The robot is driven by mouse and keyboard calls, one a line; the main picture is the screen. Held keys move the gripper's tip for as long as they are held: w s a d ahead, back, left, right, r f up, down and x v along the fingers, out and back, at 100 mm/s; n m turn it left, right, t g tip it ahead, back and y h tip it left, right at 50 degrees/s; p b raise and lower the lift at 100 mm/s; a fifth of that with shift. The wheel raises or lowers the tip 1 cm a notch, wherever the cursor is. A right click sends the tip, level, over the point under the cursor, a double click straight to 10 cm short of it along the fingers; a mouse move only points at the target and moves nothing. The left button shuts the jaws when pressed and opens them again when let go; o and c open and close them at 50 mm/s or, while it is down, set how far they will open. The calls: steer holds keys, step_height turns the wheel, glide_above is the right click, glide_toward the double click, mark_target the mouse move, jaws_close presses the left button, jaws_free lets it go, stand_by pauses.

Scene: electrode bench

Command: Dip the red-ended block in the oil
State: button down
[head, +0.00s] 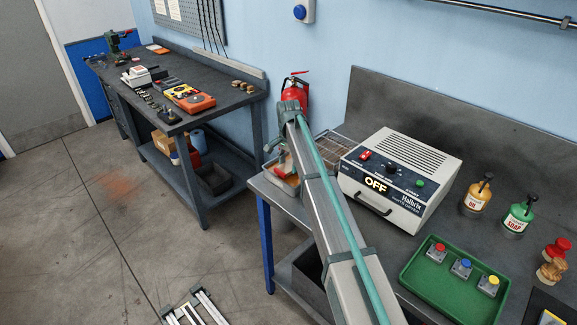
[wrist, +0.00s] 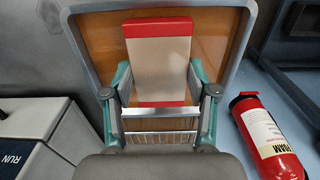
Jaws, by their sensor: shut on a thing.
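The block (wrist: 158,62), pale beige with a red band at each end, is held between the two teal-and-grey fingers of my gripper (wrist: 160,80) in the wrist view. Beneath it is a grey-rimmed metal tray (wrist: 236,55) with orange-brown oil (wrist: 105,35) inside. The block appears within the tray's outline. I cannot tell whether its lower side touches the oil. In the head view the tray (head: 285,184) is at the left end of the right bench, partly hidden by my arm.
A wire rack (head: 333,147) and a white machine (head: 400,180) reading OFF stand right of the tray. A fire extinguisher (wrist: 268,138) is near the tray. A green tray (head: 425,283) with coloured-button pieces, oil bottle (head: 475,198) and soap bottle (head: 516,222) are further right.

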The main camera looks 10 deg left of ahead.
mark_target(288, 166)
steer(key=shift+r+p, duration=0.6)
steer(key=shift+r, duration=1)
steer(key=shift+r, duration=0.1)
steer(key=shift+r+p, duration=1.2)
steer(key=shift+r, duration=1.25)
